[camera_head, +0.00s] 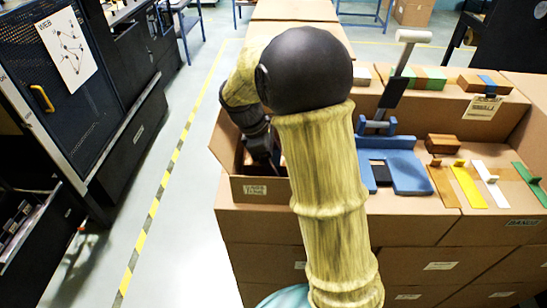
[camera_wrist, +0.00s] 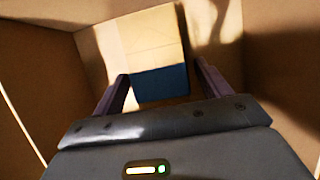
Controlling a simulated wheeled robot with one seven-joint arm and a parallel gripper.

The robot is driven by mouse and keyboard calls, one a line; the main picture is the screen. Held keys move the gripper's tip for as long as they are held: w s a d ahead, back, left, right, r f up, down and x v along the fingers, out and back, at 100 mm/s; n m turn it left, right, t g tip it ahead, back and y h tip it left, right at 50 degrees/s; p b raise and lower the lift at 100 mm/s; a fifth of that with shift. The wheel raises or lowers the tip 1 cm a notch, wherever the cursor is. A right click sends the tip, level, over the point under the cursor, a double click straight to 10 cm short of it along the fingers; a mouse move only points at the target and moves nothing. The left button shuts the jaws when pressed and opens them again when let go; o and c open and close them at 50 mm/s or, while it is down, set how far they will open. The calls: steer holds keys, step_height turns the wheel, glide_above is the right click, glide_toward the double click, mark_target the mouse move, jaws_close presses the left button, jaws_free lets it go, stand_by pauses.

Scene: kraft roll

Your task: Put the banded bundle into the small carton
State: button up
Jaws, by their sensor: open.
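The small carton (camera_head: 262,190) is open at the top and stands at the left edge of the stacked cartons. My gripper (camera_head: 266,163) reaches down into it in the head view, partly hidden behind my arm. In the wrist view, my gripper (camera_wrist: 163,75) is open inside the carton's cardboard walls (camera_wrist: 275,85). The banded bundle, a tan block (camera_wrist: 152,38) with a blue band (camera_wrist: 160,83), lies at the carton bottom. The band shows between the two fingers, with a gap visible on each side. The bundle is hidden in the head view.
A blue holder (camera_head: 400,165) with a grey upright tool stands right of my arm. Green-banded (camera_head: 427,78) and blue-banded (camera_head: 485,83) bundles lie behind it. A brown block (camera_head: 440,144) and coloured strips (camera_head: 467,187) lie at right. The floor (camera_head: 180,230) at left is clear.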

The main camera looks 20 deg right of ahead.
steer(key=b+v, duration=0.1)
steer(key=v, duration=1.1)
steer(key=shift+r, duration=0.15)
stand_by(0.3)
